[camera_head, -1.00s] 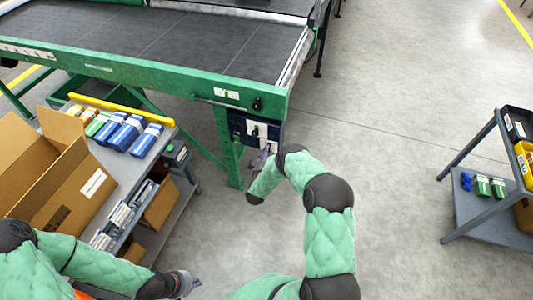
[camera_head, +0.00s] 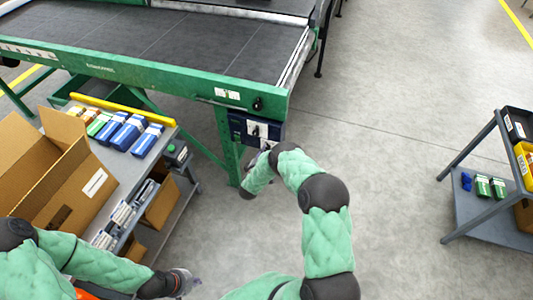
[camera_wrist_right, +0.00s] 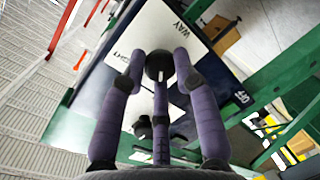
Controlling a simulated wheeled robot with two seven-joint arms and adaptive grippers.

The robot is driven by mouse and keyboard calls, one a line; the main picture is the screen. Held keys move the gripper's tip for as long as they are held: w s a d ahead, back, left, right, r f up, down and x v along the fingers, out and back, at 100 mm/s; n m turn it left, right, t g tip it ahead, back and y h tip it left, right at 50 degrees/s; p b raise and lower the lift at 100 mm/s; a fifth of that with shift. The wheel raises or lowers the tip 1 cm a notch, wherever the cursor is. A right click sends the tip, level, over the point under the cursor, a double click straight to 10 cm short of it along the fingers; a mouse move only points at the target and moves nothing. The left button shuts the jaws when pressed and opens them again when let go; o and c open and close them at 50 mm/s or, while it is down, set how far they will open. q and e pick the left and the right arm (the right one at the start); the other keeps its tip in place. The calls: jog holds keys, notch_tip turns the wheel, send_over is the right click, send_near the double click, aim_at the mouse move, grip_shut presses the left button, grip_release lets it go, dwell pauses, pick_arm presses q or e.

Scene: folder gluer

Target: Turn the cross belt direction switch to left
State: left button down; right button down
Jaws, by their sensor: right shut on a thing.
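The blue control box (camera_head: 237,124) with white switch plates (camera_head: 262,130) hangs under the green conveyor frame's corner. In the head view my right gripper (camera_head: 266,150) is at its lower part, mostly hidden by my arm. In the wrist view my right gripper (camera_wrist_right: 158,72) has its purple fingers closed around a dark round knob (camera_wrist_right: 159,65) on a white plate (camera_wrist_right: 140,38). Parts of the lettering "GHT" and "WAY" show on this plate. A second dark knob (camera_wrist_right: 142,126) shows beneath the fingers. My left gripper (camera_head: 185,281) is low, clear of the box; its jaws are unclear.
A grey cart (camera_head: 150,170) with an open cardboard box (camera_head: 75,190) and several small blue boxes (camera_head: 127,132) stands at left. Another cart (camera_head: 485,215) stands at right. The floor between is clear. Green frame legs (camera_head: 227,150) stand beside the control box.

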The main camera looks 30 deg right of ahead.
jog(key=shift+w+a+r+n, duration=0.15)
jog(key=shift+w+n, duration=0.1)
jog(key=shift+n, duration=0.15)
dwell(0.3)
jog(key=c, duration=1)
grip_release()
jog(key=shift+o, duration=0.2)
jog(key=shift+s, duration=0.1)
jog(key=v, duration=1.2)
